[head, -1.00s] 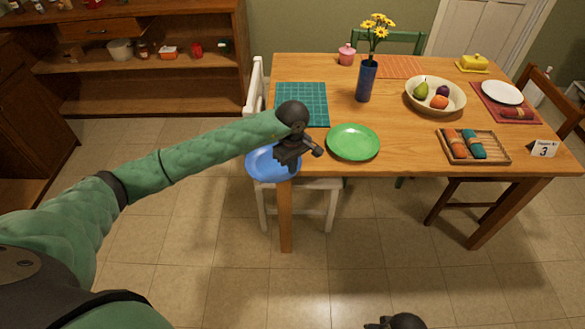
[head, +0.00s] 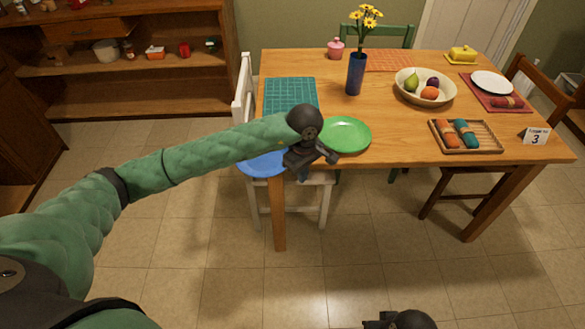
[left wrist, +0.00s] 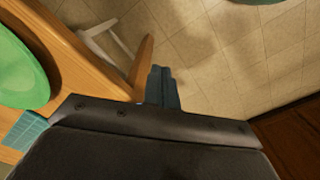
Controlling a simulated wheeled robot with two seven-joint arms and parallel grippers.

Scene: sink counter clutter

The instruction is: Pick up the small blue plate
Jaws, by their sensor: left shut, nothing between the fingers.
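The small blue plate (head: 258,166) lies at the near left corner of the wooden table (head: 400,150) and seems to reach past its edge. My left forearm and gripper hide part of it in the head view. My left gripper (head: 304,174) is just right of the plate, near the table's front edge, pointing down. In the left wrist view its fingers (left wrist: 163,88) are shut with nothing between them, over the floor beside the table edge; the blue plate does not show there. My right gripper (head: 374,323) is barely in view at the bottom; its fingers are unclear.
A green plate (head: 345,135) is close right of my left gripper and also shows in the left wrist view (left wrist: 18,70). A teal mat (head: 291,95) lies behind. A tray (head: 485,146) and fruit bowl (head: 442,98) are farther right.

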